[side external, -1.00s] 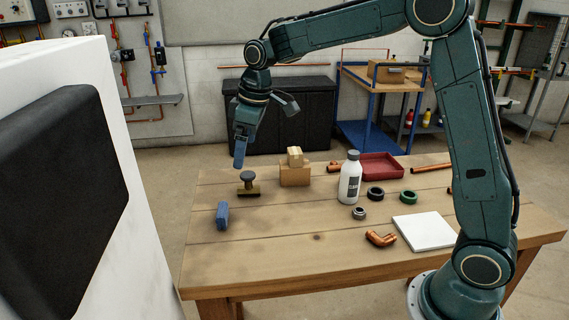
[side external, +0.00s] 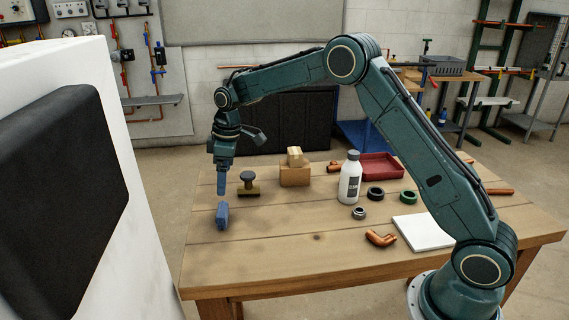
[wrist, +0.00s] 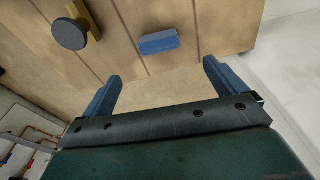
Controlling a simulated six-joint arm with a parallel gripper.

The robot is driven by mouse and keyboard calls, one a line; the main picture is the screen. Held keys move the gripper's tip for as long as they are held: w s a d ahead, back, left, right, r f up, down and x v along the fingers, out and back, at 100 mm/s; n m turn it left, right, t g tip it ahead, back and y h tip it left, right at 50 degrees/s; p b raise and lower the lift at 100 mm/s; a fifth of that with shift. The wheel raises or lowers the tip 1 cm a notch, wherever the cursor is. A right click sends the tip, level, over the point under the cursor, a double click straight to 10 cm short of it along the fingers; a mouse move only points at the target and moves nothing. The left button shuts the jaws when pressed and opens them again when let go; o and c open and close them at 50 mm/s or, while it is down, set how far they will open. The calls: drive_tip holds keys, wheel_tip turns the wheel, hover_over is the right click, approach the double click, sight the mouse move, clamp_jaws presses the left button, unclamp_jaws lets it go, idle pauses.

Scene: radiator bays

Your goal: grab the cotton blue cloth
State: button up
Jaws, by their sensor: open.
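A small folded blue cloth (side external: 222,215) lies on the wooden table near its left edge. My gripper (side external: 222,194) points down just above the cloth in the side view. In the wrist view my gripper (wrist: 162,70) has its two blue fingers wide apart with nothing between them. The cloth appears apart from the fingers.
The front left tabletop (side external: 230,265) is clear.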

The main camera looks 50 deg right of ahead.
sight(222, 209)
drive_tip(key=f, duration=0.5)
drive_tip(key=w+f, duration=0.1)
drive_tip(key=f, duration=0.2)
drive_tip(key=shift+a+f, duration=0.1)
drive_tip(key=shift+a, duration=0.3)
drive_tip(key=shift+w+a+f, duration=0.1)
drive_tip(key=shift+w+f, duration=0.05)
drive_tip(key=shift+f, duration=1.15)
drive_tip(key=shift+w+a+f, duration=0.1)
drive_tip(key=shift+w+f, duration=0.05)
drive_tip(key=shift+f, duration=1.1)
drive_tip(key=c, duration=1.1)
